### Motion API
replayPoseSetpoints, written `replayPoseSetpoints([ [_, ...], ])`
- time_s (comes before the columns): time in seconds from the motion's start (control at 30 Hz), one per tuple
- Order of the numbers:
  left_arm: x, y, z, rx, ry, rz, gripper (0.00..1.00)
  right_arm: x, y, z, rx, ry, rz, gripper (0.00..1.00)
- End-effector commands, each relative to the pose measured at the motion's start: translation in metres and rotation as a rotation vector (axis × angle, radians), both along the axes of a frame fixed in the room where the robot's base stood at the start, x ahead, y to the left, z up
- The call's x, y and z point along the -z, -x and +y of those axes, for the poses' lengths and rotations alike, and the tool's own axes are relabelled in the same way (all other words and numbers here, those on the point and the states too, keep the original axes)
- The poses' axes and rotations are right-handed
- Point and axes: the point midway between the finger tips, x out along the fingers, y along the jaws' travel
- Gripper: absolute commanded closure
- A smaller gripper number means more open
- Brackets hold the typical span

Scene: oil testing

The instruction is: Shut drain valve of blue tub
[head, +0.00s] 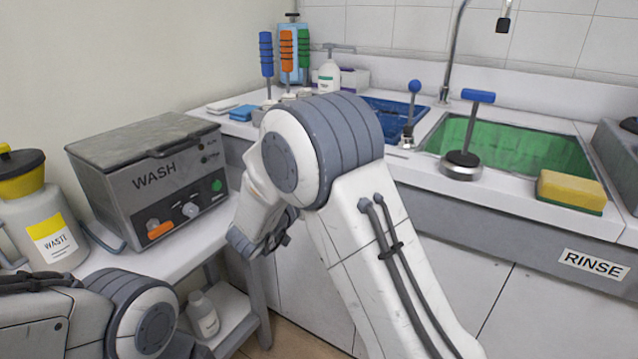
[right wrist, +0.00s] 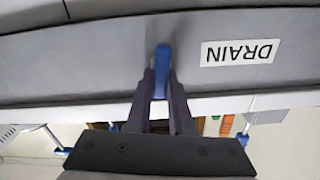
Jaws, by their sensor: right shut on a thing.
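The blue tub (head: 388,116) is sunk in the counter in the head view, mostly hidden behind my right arm. In the right wrist view, a blue valve handle (right wrist: 162,56) sticks out of a grey panel beside an upside-down DRAIN label (right wrist: 240,52). My right gripper (right wrist: 161,80) is shut on this handle, one dark finger on each side. The handle looks roughly vertical in that picture. In the head view my right arm hides the handle and the panel around it. My left arm shows at the lower left, but its gripper is out of view.
A green rinse basin (head: 515,145) with a yellow sponge (head: 570,190) is on the right. The grey WASH machine (head: 150,170) and a WASTE jug (head: 45,225) stand on the left. Blue-handled levers (head: 413,100) rise from the counter.

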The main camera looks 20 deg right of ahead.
Motion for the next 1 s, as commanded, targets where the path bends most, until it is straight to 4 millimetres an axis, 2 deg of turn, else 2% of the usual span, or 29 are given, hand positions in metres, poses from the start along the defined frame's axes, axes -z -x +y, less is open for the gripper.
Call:
replayPoseSetpoints([
  [0.57,0.051,0.0,0.0,0.0,0.0,0.0,0.5,0.008,0.006,-0.004,-0.001,-0.331,-0.425,1.0],
  [1.0,0.102,0.0,0.0,0.0,0.0,0.0,0.5,0.015,0.009,-0.006,0.0,-0.589,-0.754,1.0],
])
